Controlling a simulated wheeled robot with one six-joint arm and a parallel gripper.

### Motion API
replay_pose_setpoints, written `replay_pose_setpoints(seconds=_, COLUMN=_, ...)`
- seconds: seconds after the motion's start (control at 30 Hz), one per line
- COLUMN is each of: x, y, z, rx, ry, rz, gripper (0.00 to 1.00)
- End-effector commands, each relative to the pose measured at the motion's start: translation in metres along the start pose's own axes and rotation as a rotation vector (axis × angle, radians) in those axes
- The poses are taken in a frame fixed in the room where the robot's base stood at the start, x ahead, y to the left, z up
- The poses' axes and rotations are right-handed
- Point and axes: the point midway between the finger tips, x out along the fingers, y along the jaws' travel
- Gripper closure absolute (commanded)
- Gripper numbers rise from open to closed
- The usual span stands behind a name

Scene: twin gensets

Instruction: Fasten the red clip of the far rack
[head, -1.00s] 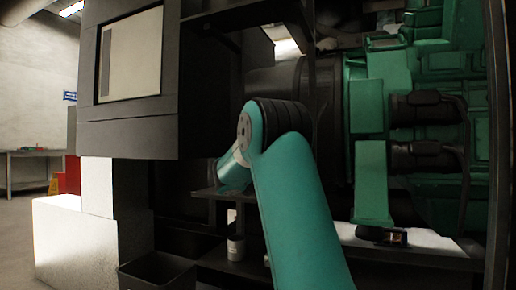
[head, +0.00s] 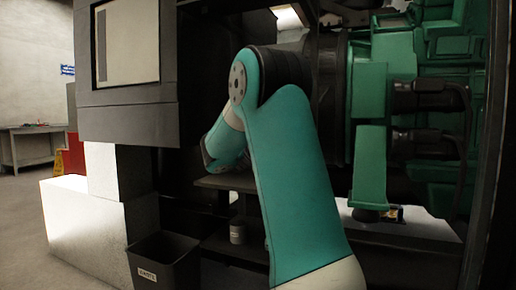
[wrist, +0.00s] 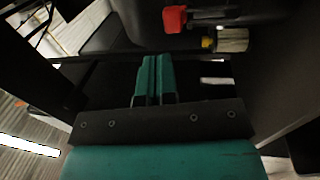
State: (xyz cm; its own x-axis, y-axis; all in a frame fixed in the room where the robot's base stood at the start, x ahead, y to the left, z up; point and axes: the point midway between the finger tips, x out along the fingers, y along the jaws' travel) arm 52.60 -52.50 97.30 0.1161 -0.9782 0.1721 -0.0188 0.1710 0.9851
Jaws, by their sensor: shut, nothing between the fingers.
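A red piece (wrist: 174,18) shows at the top of the wrist view, beside dark rods or cables; it may be the red clip, but I cannot tell whether it is fastened. A small yellow piece (wrist: 207,43) and a pale ribbed piece (wrist: 232,40) are to its right. My gripper (wrist: 154,60) has its two green fingers together and empty, below and a little left of the red piece in the wrist view, apart from it. In the head view my gripper is hidden behind my arm, and I cannot make out a red clip there.
Dark cabinet (head: 125,120) and green engine (head: 371,165) flank my arm. A small can (head: 238,232) sits on a low shelf. A labelled black bin (head: 163,262) stands before a white block (head: 85,222). Open floor and a table (head: 35,140) are at far left.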

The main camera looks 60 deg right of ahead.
Motion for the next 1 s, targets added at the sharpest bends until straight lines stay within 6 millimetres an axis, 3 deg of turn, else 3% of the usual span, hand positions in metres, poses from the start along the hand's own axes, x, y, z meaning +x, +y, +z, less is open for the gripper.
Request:
replay_pose_setpoints(seconds=0.2, x=-0.048, y=0.01, z=0.0, rx=-0.001, ry=0.003, rz=-0.001, gripper=1.0)
replay_pose_setpoints(seconds=0.4, x=-0.073, y=0.014, z=0.0, rx=-0.001, ry=0.0, rz=0.0, gripper=1.0)
replay_pose_setpoints(seconds=1.0, x=-0.08, y=0.015, z=0.001, rx=0.0, ry=-0.002, rz=0.001, gripper=1.0)
